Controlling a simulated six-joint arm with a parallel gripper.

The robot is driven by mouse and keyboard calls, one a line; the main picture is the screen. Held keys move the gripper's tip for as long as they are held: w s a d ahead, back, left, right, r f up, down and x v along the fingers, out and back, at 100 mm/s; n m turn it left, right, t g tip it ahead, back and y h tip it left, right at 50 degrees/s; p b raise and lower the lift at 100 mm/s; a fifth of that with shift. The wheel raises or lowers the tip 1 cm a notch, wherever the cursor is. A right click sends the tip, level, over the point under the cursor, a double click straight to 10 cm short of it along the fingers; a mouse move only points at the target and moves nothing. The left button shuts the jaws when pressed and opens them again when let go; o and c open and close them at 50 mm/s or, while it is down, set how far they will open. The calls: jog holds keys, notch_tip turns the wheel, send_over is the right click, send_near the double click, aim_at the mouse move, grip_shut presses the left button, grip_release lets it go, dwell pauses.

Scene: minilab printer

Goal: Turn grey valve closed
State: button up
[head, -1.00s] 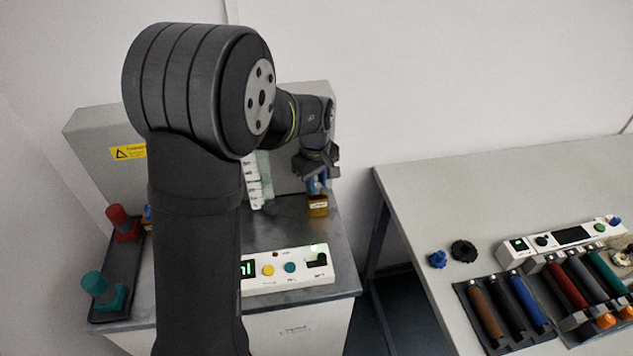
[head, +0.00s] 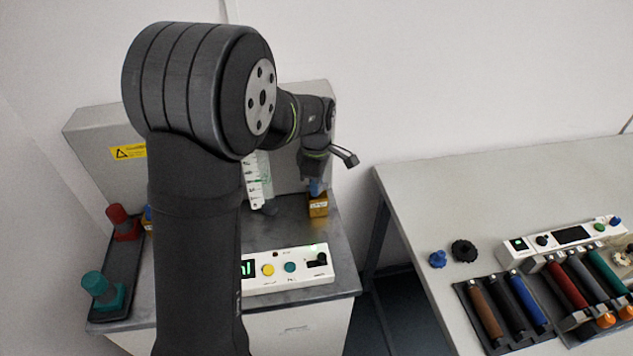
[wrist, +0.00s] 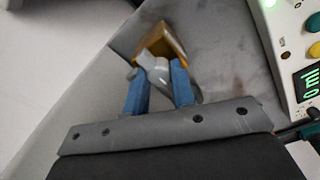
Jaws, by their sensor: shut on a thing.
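The grey valve (wrist: 153,64) sits at a yellow-brass block, which shows in the wrist view (wrist: 166,42) and near the back right of the metal bench top in the head view (head: 318,205). My gripper (wrist: 158,75) points down at it, with its blue fingers on either side of the grey handle, shut on it. In the head view my gripper (head: 316,188) is directly above the block, and the handle is hidden there by the fingers. The fingers also cover part of the handle in the wrist view.
A white control panel (head: 290,270) with buttons lies in front of the block. Red (head: 122,222) and teal (head: 103,290) knobs stand on a dark tray at the left. A second table (head: 420,190) with cartridges stands right, across a gap.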

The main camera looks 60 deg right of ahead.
dwell(0.4)
jog(key=o, duration=1)
jog(key=shift+r, duration=0.1)
jog(key=r, duration=1.7)
jog(key=shift+s+a+r, duration=0.1)
jog(key=shift+a+r, duration=0.05)
jog(key=shift+a, duration=0.05)
jog(key=f, duration=1.7)
jog(key=shift+d+f, duration=0.2)
jog(key=shift+f, duration=0.05)
